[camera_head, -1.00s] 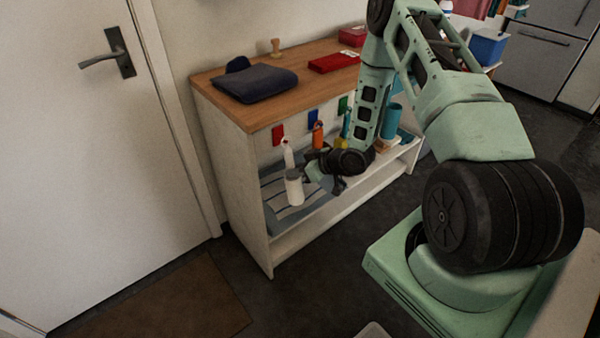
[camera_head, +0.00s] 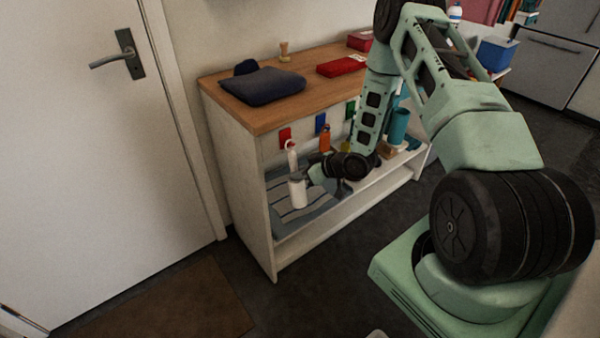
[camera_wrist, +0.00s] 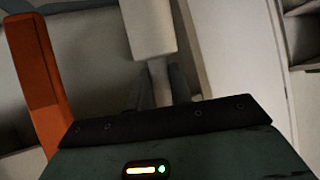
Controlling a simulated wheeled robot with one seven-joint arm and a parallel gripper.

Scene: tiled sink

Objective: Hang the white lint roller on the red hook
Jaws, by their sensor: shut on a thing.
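The white lint roller (camera_head: 298,192) is held upright in front of the shelf's open bay, with its wide white part low and its slimmer part reaching up just below the red hook (camera_head: 285,136). My gripper (camera_head: 309,173) comes from the right and is shut on its middle. In the wrist view the fingers (camera_wrist: 159,88) close on a narrow neck below a pale block of the lint roller (camera_wrist: 148,25). The red hook's plate is on the back panel under the wooden top. I cannot tell whether the roller's upper end touches the hook.
Beside it are a blue hook (camera_head: 320,123) and an orange object (camera_head: 325,139); an orange piece also stands left in the wrist view (camera_wrist: 38,85). A striped grey cloth (camera_head: 292,215) lies below. The wooden top (camera_head: 250,117) overhangs; the cabinet's side wall (camera_head: 240,170) is left.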

